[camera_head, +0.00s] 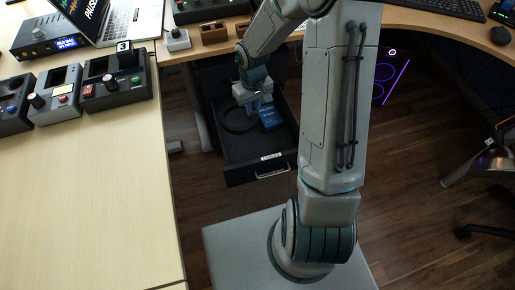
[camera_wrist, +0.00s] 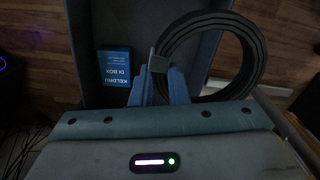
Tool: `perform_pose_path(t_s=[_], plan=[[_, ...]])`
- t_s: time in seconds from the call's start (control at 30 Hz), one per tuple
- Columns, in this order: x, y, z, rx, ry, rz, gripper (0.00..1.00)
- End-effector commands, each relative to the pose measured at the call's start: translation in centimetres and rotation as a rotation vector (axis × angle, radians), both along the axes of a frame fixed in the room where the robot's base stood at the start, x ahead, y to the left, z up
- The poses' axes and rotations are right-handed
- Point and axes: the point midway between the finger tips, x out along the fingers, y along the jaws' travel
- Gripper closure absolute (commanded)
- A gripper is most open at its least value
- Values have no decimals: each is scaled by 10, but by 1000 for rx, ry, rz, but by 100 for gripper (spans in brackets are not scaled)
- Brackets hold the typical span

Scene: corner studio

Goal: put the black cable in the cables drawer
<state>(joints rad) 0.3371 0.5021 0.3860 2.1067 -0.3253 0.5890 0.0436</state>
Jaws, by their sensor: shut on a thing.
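The black cable (camera_wrist: 252,50) is a coiled ring in the wrist view. My gripper (camera_wrist: 160,72) is shut on one side of the coil, at a grey band. In the head view the cable (camera_head: 235,128) and my gripper (camera_head: 254,103) are within the outline of the open drawer (camera_head: 240,174), whose front label reads CABLES. I cannot tell whether the coil touches the drawer floor. A blue box (camera_head: 270,118) lies in the drawer beside the coil; it also shows in the wrist view (camera_wrist: 115,68), left of my fingers.
A wooden desk (camera_head: 80,200) fills the left, with small control boxes (camera_head: 115,88) and a laptop (camera_head: 120,20). Another desktop (camera_head: 430,25) runs along the back. A chair (camera_head: 490,165) stands at the right. Wooden floor (camera_head: 430,150) is open between.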

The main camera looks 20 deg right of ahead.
Motion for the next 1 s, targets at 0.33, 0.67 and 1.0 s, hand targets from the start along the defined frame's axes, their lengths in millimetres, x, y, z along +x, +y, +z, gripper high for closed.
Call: perform_pose_path(t_s=[0.33,0.67,1.0], plan=[[-3,-1,-52,-1,0,71,100],[-4,-1,-105,0,5,81,100],[-4,-1,-184,-1,3,79,100]])
